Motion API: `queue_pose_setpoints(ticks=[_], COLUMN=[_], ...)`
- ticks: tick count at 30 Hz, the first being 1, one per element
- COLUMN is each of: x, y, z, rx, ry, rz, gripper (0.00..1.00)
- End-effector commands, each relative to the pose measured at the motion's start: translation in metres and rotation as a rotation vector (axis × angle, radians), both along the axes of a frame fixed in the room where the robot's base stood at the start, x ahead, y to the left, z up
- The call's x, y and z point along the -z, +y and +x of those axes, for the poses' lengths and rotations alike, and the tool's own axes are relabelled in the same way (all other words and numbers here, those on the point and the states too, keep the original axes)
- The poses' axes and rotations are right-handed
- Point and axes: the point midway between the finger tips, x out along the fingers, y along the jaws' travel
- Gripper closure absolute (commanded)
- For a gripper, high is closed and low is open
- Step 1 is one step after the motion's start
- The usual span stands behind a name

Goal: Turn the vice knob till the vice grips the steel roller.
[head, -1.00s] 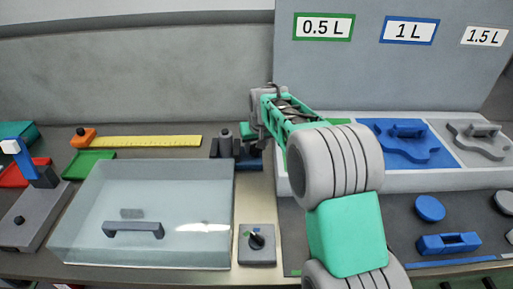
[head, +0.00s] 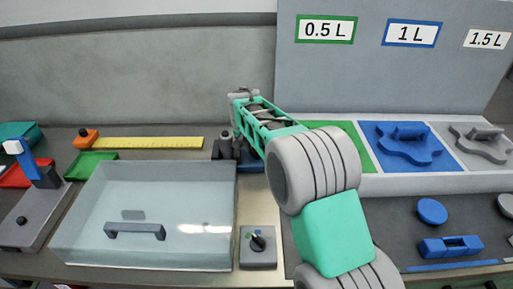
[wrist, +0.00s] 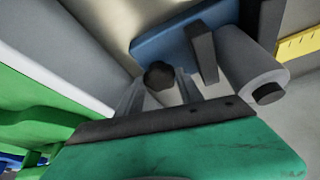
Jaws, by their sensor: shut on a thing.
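The vice's dark lobed knob (wrist: 160,75) shows in the wrist view between the fingertips of my gripper (wrist: 159,88), which is shut on it. The vice has a blue base (wrist: 158,42) and a dark jaw plate (wrist: 203,54). The grey steel roller (wrist: 248,62) lies just beyond this plate, its dark axle end toward the camera. Whether plate and roller touch, I cannot tell. In the head view the roller (head: 226,149) stands upright at the vice, left of my arm, which hides the knob and fingers.
A clear-lidded box with a dark handle (head: 135,231) stands at front left. A small dial box (head: 258,247) is to its right. A yellow ruler (head: 150,142) lies behind the box. A blue tray section (head: 380,135) with a blue part is on the right.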

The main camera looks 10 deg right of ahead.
Motion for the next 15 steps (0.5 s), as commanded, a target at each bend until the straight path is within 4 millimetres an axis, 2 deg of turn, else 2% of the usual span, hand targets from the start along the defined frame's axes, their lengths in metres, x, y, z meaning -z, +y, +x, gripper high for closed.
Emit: queue_pose_setpoints(ticks=[8,9,15], x=[0.0001,0.0001,0.0000], y=[0.0005,0.0005,0.0000], z=[-0.0001,-0.0001,0.0000], rx=[-0.001,-0.002,-0.001], ry=[0.001,0.001,0.000], rz=[0.001,0.001,0.000], gripper=[0.97,0.54,0.38])
